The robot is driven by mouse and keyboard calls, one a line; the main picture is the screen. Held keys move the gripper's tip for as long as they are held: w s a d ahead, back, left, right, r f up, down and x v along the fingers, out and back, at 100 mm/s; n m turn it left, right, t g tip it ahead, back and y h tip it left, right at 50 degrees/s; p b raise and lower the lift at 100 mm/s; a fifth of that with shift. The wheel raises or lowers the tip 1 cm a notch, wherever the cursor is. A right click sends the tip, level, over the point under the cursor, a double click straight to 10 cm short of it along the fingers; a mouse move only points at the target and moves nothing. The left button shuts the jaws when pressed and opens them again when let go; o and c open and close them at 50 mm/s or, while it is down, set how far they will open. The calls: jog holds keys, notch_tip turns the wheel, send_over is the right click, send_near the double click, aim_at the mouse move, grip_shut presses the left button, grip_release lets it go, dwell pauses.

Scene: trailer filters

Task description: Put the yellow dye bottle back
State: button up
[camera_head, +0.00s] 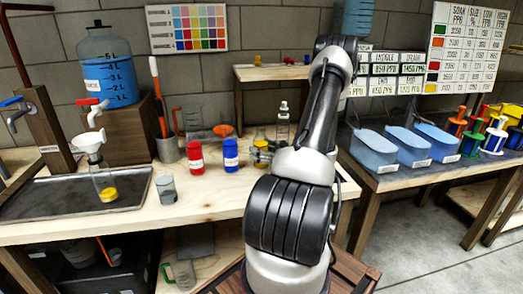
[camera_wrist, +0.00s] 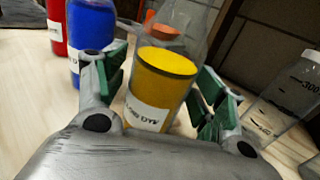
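The yellow dye bottle (camera_wrist: 163,85), with a dark rim and a white label, stands between the fingers of my gripper (camera_wrist: 163,75) in the wrist view. The green finger pads are on its left and right sides, with what look like narrow gaps, so the gripper seems open around it. Contact is hard to judge. In the head view the yellow bottle (camera_head: 261,154) is partly hidden by my arm and gripper, on the wooden bench. A red bottle (camera_head: 196,156) and a blue bottle (camera_head: 231,154) stand in a row to its left.
A clear bottle (camera_head: 282,124) stands close behind the yellow one. A clear graduated container (camera_wrist: 283,105) is to the right in the wrist view. An orange funnel (camera_head: 223,131) and a small beaker (camera_head: 167,190) are on the bench. Its front middle is clear.

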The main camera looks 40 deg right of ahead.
jog(key=shift+r, duration=0.2)
jog(key=s, duration=0.3)
jog(key=s+d, duration=0.1)
jog(key=s, duration=0.7)
jog(key=shift+s+d, duration=0.2)
jog(key=shift+s, duration=0.05)
jog(key=s+a+r+n+g+y, duration=0.1)
jog(key=a+r+n+g+y, duration=0.2)
jog(key=a+r+n+g, duration=0.45)
jog(key=a+r+n+g+y, duration=0.2)
jog(key=a+n, duration=0.3)
jog(key=a, duration=0.5)
jog(key=s+a+r+n+g+y, duration=0.1)
jog(key=a+r+n+g+y, duration=0.25)
jog(key=a+n, duration=0.35)
jog(key=s+a+r+n+h, duration=0.3)
jog(key=s+r+n+h, duration=0.5)
jog(key=n, duration=0.7)
notch_tip(320, 180, up, 3)
jog(key=h, duration=0.2)
jog(key=shift+s+a+h, duration=0.35)
jog(key=shift+a, duration=0.05)
